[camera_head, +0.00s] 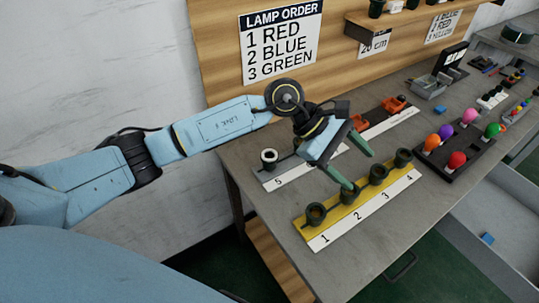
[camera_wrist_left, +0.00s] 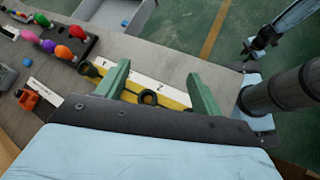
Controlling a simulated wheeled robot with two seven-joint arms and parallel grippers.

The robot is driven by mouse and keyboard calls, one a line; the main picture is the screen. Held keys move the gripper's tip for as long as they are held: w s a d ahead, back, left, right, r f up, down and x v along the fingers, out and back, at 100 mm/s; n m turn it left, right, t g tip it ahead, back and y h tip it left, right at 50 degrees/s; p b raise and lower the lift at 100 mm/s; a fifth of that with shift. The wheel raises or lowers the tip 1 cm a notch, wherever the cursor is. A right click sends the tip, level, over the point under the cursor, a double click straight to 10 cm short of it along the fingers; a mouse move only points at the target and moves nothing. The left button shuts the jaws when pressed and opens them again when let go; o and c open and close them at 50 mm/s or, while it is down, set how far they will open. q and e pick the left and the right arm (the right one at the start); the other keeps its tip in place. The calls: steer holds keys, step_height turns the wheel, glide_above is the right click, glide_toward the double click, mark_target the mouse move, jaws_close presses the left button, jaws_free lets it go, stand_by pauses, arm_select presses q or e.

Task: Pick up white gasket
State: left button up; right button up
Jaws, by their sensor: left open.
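A white ring that looks like the gasket (camera_head: 269,154) sits at the dark round part by label 5, near the table's left edge; it is too small to tell how it sits. My left gripper (camera_head: 357,169) is open with green fingers, to the right of that ring and above the yellow strip (camera_head: 300,222) with several dark ring-topped sockets. In the left wrist view my left gripper (camera_wrist_left: 157,70) has nothing between its fingers; a socket (camera_wrist_left: 148,98) shows below them. The white ring is not seen there. A dark gripper-like end (camera_wrist_left: 262,42) of my other arm shows at upper right.
Orange parts (camera_head: 394,104) stand on a strip behind the gripper. A dark tray (camera_head: 447,165) with several coloured bulbs is to the right. A grey bin (camera_head: 428,88) stands further back. Bare table (camera_head: 350,258) lies in front of the yellow strip.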

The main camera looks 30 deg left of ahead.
arm_select(q)
steer(key=w+a+m+y, duration=0.25)
steer(key=a+y, duration=0.35)
steer(key=a, duration=0.4)
steer(key=w+a+m+y, duration=0.25)
steer(key=a+y, duration=0.35)
steer(key=a, duration=0.5)
steer(key=shift+n, duration=0.5)
steer(key=shift+w+a+f+b, duration=0.1)
steer(key=shift+w+f, duration=0.15)
steer(key=shift+f, duration=1.9)
steer(key=shift+w+a+f+b, duration=0.15)
steer(key=shift+w+f, duration=0.1)
steer(key=shift+f, duration=1.85)
steer(key=shift+w+a+f+b, duration=0.1)
steer(key=shift+w+f, duration=0.15)
steer(key=shift+f, duration=1.9)
steer(key=c, duration=1.3)
